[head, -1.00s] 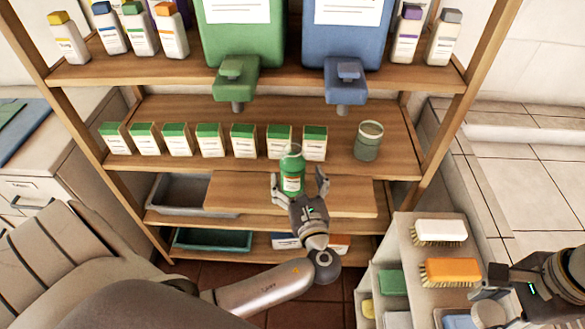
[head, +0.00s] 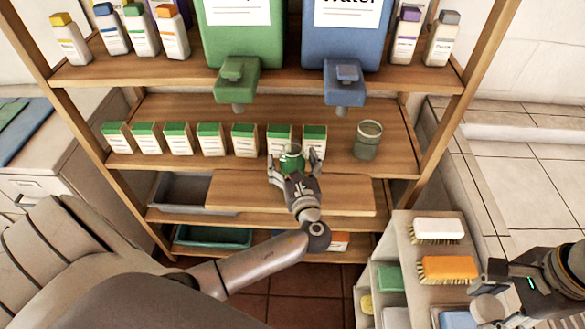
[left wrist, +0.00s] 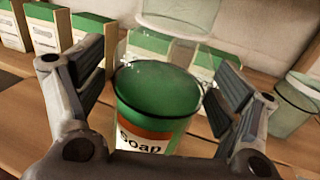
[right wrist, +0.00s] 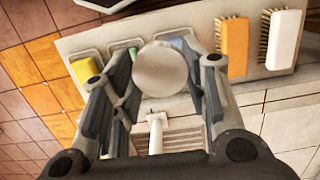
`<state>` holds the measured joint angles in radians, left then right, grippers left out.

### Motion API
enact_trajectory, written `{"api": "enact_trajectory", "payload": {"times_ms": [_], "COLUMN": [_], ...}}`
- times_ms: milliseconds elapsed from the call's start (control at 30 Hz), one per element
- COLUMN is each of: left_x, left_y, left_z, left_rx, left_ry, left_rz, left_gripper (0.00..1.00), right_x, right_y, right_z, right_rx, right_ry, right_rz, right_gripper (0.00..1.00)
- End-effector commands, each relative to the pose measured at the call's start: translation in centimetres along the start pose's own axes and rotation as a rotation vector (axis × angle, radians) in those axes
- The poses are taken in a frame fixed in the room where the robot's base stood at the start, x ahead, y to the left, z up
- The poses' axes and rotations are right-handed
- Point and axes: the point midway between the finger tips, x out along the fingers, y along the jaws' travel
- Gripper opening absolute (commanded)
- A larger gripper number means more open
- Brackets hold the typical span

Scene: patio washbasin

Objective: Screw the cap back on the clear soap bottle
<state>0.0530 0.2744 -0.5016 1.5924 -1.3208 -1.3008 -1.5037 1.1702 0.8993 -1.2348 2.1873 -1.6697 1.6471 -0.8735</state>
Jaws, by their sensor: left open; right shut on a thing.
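The clear soap bottle (head: 291,158), with green soap inside, is near the front of the middle shelf. The left wrist view shows its "Soap" label (left wrist: 150,135) and clear upper part (left wrist: 178,25). My left gripper (head: 295,163) is open, with one finger on each side of the bottle and gaps beside it. My right gripper (right wrist: 155,90) is shut on a round, pale grey cap (right wrist: 160,68). In the head view, my right gripper (head: 485,290) is at the lower right, far from the bottle.
Several green-topped boxes (head: 211,139) line the middle shelf behind the bottle. A clear green jar (head: 367,142) stands to the right. Green (head: 237,75) and blue (head: 343,80) dispenser taps hang above. A stand with brushes (head: 449,268) is below my right arm.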

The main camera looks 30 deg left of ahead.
Motion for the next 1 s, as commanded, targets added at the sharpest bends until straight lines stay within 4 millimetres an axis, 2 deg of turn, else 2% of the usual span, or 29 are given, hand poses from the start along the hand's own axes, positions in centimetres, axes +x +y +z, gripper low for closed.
{"api": "enact_trajectory", "payload": {"times_ms": [200, 233, 767, 1000], "left_x": [-0.03, -0.04, -0.02, -0.02], "left_y": [0.00, 0.00, -0.04, -0.04], "left_z": [-0.02, -0.02, 0.15, 0.23], "left_rx": [0.000, 0.000, -0.001, -0.001], "left_ry": [0.000, 0.000, -0.003, -0.003], "left_rz": [0.000, 0.000, 0.000, 0.000], "left_gripper": [0.87, 0.84, 0.16, 0.15], "right_x": [0.02, 0.02, 0.01, 0.03], "right_y": [0.00, 0.00, 0.00, 0.00], "right_z": [-0.01, -0.01, 0.00, -0.01], "right_rx": [0.000, 0.000, 0.000, 0.000], "right_ry": [0.000, 0.000, 0.000, 0.000], "right_rz": [0.000, 0.000, 0.000, 0.000], "right_gripper": [0.35, 0.35, 0.35, 0.35]}}
